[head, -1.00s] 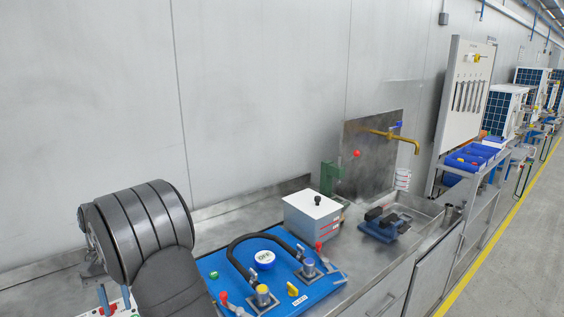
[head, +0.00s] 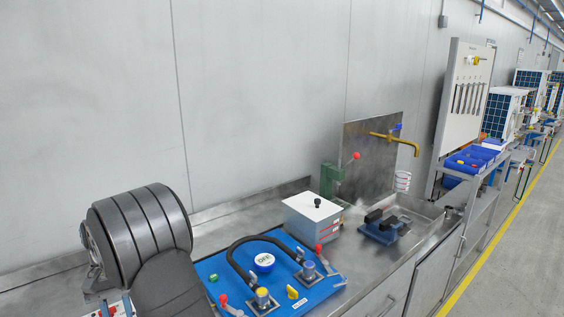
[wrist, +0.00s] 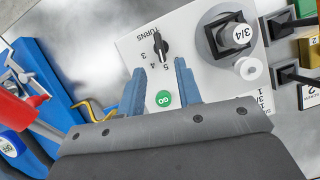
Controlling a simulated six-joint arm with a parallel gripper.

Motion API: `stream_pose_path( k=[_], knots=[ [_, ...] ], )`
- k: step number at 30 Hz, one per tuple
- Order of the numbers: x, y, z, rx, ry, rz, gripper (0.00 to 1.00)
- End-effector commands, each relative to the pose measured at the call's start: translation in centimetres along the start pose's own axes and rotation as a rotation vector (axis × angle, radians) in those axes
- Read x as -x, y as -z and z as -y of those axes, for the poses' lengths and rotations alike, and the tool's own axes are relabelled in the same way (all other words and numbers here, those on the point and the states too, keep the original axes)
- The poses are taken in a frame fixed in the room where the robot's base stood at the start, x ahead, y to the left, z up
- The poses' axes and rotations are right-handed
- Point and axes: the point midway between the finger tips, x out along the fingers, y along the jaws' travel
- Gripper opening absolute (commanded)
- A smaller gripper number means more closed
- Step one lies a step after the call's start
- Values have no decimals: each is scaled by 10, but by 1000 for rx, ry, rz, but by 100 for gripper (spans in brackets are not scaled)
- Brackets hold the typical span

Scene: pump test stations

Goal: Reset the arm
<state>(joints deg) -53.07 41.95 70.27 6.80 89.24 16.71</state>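My gripper (wrist: 159,95) shows in the wrist view with its two blue fingers apart and nothing between them. In the head view, my dark arm segments fill the lower left and the fingers are mostly hidden.
A blue board (head: 215,273) with a black hose (head: 236,254) and red-handled valves lies right of my arm. The grey wall (head: 90,120) runs behind.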

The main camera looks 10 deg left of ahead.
Motion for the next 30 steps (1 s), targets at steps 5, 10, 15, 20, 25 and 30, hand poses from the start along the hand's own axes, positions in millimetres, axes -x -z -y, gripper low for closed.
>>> stream_pose_path(
  k=[5, 10, 15, 20, 25, 30],
  knots=[
    [-37, -1, 0, 0, -1, 4, 32],
    [-71, -1, 0, 0, -1, 4, 32],
    [-72, 0, -2, -158, 67, 1, 32],
    [-72, -1, -3, -329, 138, 0, 32],
    [-72, -1, -4, -505, 210, 1, 32],
    [-72, -2, -4, -639, 266, 0, 32]
  ],
)
